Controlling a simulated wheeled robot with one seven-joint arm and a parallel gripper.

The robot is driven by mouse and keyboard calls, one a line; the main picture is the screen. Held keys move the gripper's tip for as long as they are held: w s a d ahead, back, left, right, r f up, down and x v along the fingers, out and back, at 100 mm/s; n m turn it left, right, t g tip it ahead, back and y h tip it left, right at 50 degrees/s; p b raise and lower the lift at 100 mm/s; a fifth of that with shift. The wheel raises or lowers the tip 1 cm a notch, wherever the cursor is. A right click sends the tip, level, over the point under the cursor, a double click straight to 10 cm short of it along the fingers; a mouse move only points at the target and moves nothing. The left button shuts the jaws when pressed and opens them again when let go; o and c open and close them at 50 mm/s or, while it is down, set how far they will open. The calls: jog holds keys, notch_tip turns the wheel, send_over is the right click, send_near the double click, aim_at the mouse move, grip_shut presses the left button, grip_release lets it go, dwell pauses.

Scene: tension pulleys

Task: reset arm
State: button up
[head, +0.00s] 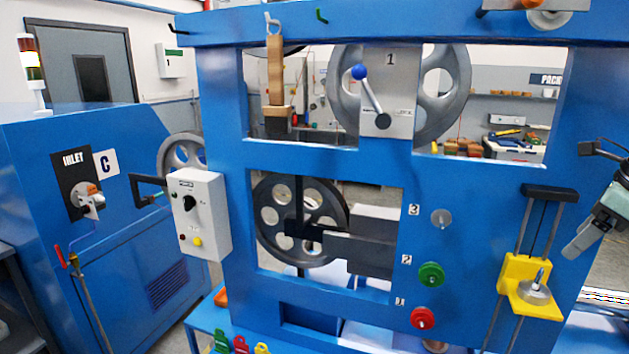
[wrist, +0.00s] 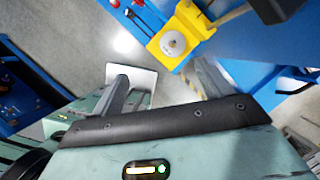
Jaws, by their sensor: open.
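My gripper (head: 574,246) is at the right edge of the head view, pointing down and to the left. It is beside the blue machine frame (head: 470,160), to the right of a yellow block (head: 519,270) that carries a metal disc (head: 536,291). In the wrist view, the two fingers of my gripper (wrist: 160,82) are spread apart with nothing between them. The yellow block (wrist: 189,22) and its disc (wrist: 173,43) show beyond the fingertips, apart from them.
A wheel (head: 301,222) sits in the frame's lower opening. A lever with a blue knob (head: 359,72) is on plate 1. Green (head: 431,275) and red (head: 423,318) discs sit on numbered pegs. A control box (head: 200,212) is on the left. Grey floor (head: 610,240) is open at the right.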

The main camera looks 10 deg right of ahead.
jog(key=w+a+f+n+g+b, duration=0.1)
jog(key=a+f+n+b, duration=0.15)
jog(key=a+n, duration=0.4)
jog(key=w+a+f+n+g+y+b, duration=0.1)
jog(key=a+f+n, duration=0.35)
jog(key=a, duration=0.35)
jog(key=w+a+f+n+g+b, duration=0.1)
jog(key=a+f+n+b, duration=0.15)
jog(key=a+n, duration=0.45)
jog(key=s+a+f+n+b, duration=0.2)
jog(key=s+a+f+n, duration=0.3)
jog(key=s+a+n, duration=0.2)
jog(key=s+a+f+n+g+h+b, duration=0.1)
jog(key=s+a+f+n+b, duration=0.2)
jog(key=a+n, duration=0.8)
jog(key=s+f+n, duration=0.2)
jog(key=s+n, duration=0.1)
jog(key=s, duration=0.1)
jog(key=shift+s+f+h, duration=0.3)
jog(key=shift+f, duration=0.05)
